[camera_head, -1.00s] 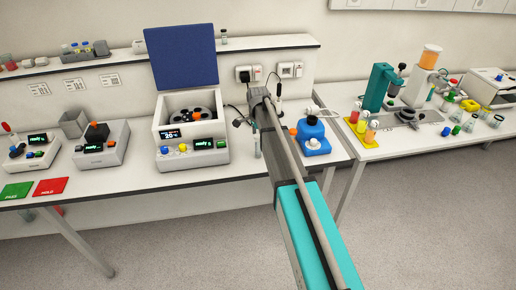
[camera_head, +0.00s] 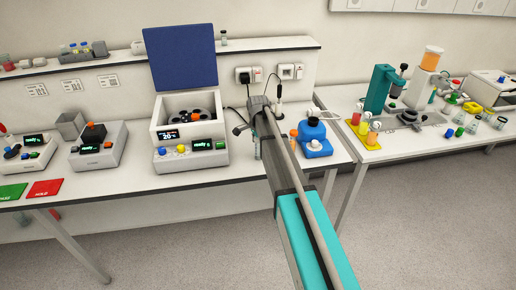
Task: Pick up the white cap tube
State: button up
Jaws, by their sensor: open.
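My gripper (camera_head: 240,128) is small and dark at the far end of my arm, above the left bench and just right of the centrifuge. It is open, with nothing visible in it; my arm hides part of it. A thin pale tube (camera_head: 257,149) stands upright beside my arm, partly hidden; its cap colour cannot be told. I cannot tell which of these is the white cap tube.
The centrifuge (camera_head: 190,163) stands left of my gripper with its blue lid (camera_head: 181,56) raised. A blue device (camera_head: 318,150) stands right of my arm. A wall shelf (camera_head: 268,46) runs behind.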

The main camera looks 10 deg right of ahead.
grip_shut()
dwell(0.4)
jog(key=shift+r, duration=0.25)
jog(key=shift+r+p, duration=0.75)
jog(key=shift+p, duration=0.25)
jog(key=s+r+p, duration=1.1)
jog(key=s, duration=0.3)
jog(key=shift+d, duration=0.3)
